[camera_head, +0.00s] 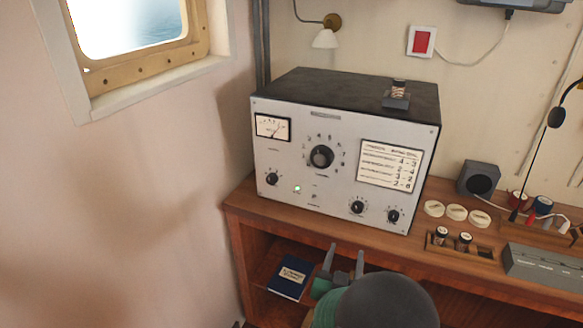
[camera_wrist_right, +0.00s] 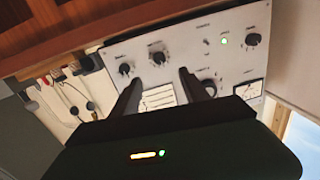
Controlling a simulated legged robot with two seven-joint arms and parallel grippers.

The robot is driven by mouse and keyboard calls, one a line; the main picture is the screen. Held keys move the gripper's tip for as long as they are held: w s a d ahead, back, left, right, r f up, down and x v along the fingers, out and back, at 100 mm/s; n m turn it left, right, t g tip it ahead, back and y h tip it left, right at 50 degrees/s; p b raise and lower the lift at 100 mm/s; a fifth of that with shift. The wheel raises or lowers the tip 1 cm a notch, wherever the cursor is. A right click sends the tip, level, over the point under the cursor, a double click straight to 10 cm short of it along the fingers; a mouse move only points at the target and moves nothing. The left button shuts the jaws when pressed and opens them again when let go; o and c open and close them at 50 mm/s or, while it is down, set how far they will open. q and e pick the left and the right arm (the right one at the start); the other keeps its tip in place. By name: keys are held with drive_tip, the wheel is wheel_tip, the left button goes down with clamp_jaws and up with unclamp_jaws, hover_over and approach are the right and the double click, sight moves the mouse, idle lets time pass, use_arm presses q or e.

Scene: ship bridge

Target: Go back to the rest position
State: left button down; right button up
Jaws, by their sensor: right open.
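My right gripper (camera_head: 343,262) is in front of the desk's open shelf, below the desk top, in the head view. Its two fingers stand apart with nothing between them. In the right wrist view the gripper (camera_wrist_right: 162,85) shows its two dark fingers spread, with the radio panel (camera_wrist_right: 185,50) beyond them. The grey radio set (camera_head: 340,125) stands on the wooden desk, with a lit green lamp on its front. My left gripper is not in view.
A blue book (camera_head: 291,277) lies on the shelf. On the wooden desk (camera_head: 240,197) are a small speaker (camera_head: 478,180), round white pieces (camera_head: 456,212), a wooden holder (camera_head: 482,252) with two small cylinders, and a grey box (camera_head: 545,268). A small coil piece (camera_head: 398,94) sits on the radio.

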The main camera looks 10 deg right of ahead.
drive_tip(key=s+a+f+n+g+y+p, duration=0.2)
drive_tip(key=s+a+f+n+g+y, duration=0.2)
drive_tip(key=s+a+f+g+y, duration=0.25)
drive_tip(key=s+d+f+n+g+y, duration=0.2)
drive_tip(key=s+g, duration=0.4)
drive_tip(key=s, duration=0.7)
drive_tip(key=shift+d+f, duration=0.15)
drive_tip(key=shift+d, duration=0.2)
drive_tip(key=shift+s, duration=0.1)
